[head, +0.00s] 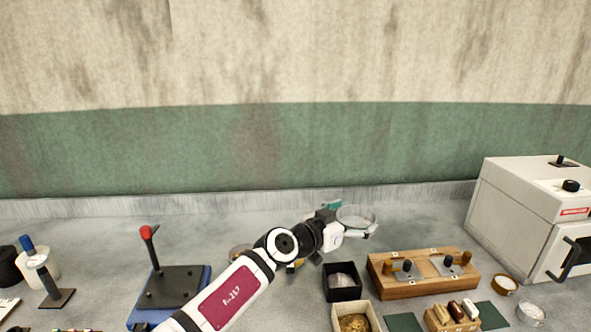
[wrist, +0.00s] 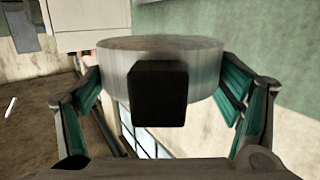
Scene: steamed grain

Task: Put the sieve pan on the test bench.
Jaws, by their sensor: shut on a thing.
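The sieve pan (head: 357,215) is a shallow round pan with a pale metal rim. My gripper (head: 348,220) is shut on it and holds it above the grey bench top (head: 420,213), near the back wall. In the wrist view the pan's side wall (wrist: 115,75) sits between the teal fingers of my gripper (wrist: 162,93), with a dark square block (wrist: 160,92) in front of it. I cannot tell from the head view how high the pan is. No surface is marked as the test bench.
A wooden block with metal fixtures (head: 425,285) stands right of the pan. A black box (head: 342,288) and a tray of grain (head: 356,322) are in front. A white oven (head: 510,215) stands at right, a red-knobbed lever stand (head: 175,288) at left.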

